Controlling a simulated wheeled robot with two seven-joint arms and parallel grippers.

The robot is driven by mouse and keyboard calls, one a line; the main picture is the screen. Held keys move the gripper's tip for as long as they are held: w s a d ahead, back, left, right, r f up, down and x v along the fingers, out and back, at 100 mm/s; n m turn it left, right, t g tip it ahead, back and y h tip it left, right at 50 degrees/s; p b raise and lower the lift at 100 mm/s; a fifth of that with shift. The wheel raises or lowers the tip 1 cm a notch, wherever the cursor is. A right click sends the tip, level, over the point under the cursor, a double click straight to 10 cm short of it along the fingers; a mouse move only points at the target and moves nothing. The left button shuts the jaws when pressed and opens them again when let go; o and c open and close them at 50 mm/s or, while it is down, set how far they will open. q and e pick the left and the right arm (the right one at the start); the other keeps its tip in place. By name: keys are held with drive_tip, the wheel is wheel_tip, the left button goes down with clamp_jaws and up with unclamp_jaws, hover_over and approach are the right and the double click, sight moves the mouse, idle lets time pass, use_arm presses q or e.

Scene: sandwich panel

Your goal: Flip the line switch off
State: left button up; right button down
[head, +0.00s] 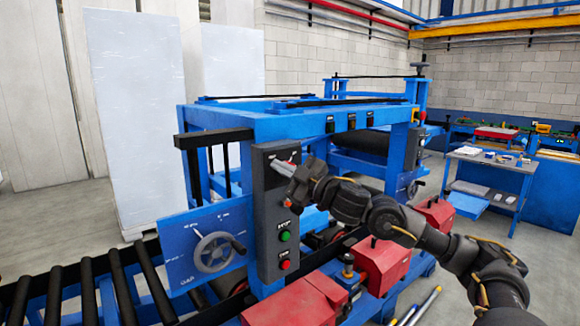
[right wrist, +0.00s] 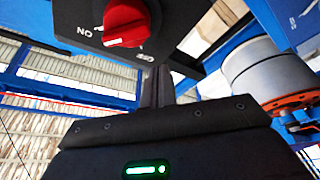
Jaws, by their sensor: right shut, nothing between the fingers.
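The line switch is a red rotary knob (right wrist: 125,22) on a dark grey panel in the right wrist view, where its lettering appears upside down. ON is marked to the left of the knob and OFF just below it. I cannot tell for sure which mark the knob points to. In the head view the dark control box (head: 262,225) stands on the blue machine frame, and my right gripper (head: 291,186) is at its upper part, hiding the knob. The right gripper's fingers (right wrist: 161,86) are shut and empty, close below the knob. My left gripper is out of view.
Lower on the box are a green button (head: 285,236) and a red button (head: 285,264). A handwheel (head: 214,252) is to the left, beside a roller conveyor (head: 90,290). Red housings (head: 380,260) lie below my right arm. A grey cylinder (right wrist: 262,72) is right of the fingers.

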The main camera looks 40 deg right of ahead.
drive_tip(key=shift+d+f, duration=0.4)
drive_tip(key=shift+f, duration=0.2)
drive_tip(key=shift+s+d+f, duration=0.15)
drive_tip(key=shift+d+f, duration=0.65)
drive_tip(key=shift+d, duration=0.15)
